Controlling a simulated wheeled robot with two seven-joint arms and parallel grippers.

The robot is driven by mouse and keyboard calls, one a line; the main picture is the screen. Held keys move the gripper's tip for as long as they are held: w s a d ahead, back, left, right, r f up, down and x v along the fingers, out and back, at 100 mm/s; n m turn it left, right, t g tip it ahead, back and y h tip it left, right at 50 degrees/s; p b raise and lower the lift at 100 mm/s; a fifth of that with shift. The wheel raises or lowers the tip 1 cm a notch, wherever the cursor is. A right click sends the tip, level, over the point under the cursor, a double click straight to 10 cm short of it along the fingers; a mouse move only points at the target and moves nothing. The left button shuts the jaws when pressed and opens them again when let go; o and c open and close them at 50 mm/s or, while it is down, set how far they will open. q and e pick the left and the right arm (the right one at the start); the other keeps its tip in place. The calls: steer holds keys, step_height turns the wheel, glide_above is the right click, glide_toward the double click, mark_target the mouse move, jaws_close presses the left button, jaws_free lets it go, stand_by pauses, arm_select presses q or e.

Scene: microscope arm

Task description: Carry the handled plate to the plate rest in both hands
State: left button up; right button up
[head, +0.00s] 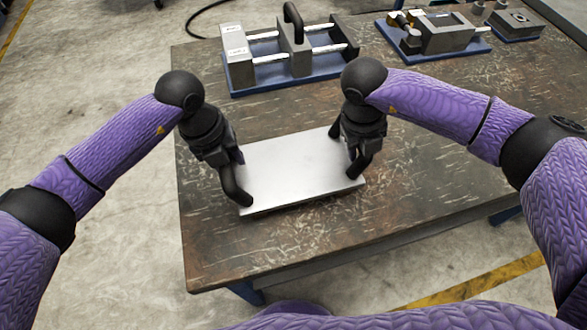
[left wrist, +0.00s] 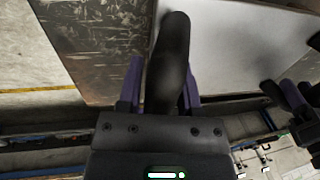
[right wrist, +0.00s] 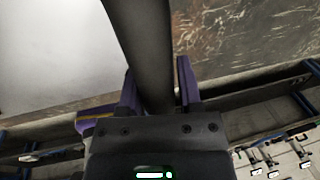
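The handled plate (head: 300,168) is a flat silver rectangle, roughly level, over the near left part of the table. It also shows in the left wrist view (left wrist: 235,45) and the right wrist view (right wrist: 50,55). Dark curved handles stand at its left end (head: 233,188) and right end (head: 360,163). My left gripper (left wrist: 163,90) has its fingers closed about the left handle. My right gripper (right wrist: 157,88) has its fingers closed about the right handle. Whether the plate touches the table is unclear. I cannot pick out the plate rest with certainty.
A blue-based fixture (head: 290,55) with grey blocks, white rods and a black handle stands behind the plate on the worn table (head: 430,170). More grey fixtures on blue bases (head: 435,40) stand at the back right. The table right of the plate is clear.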

arm_select(q)
steer(key=shift+o, duration=1.3)
steer(key=shift+s+r, duration=0.1)
steer(key=shift+r, duration=0.1)
arm_select(e)
steer(key=shift+o, duration=1.3)
steer(key=shift+s+r, duration=0.1)
steer(key=shift+r, duration=0.1)
steer(key=shift+a+r, duration=0.1)
steer(key=shift+r, duration=0.05)
arm_select(q)
step_height(320, 180, up, 12)
steer(key=a, duration=0.2)
steer(key=shift+f, duration=0.15)
arm_select(e)
step_height(320, 180, up, 11)
steer(key=a, duration=0.2)
steer(key=shift+r, duration=0.2)
arm_select(q)
steer(key=shift+a, duration=0.1)
arm_select(e)
steer(key=shift+s+a+f, duration=0.1)
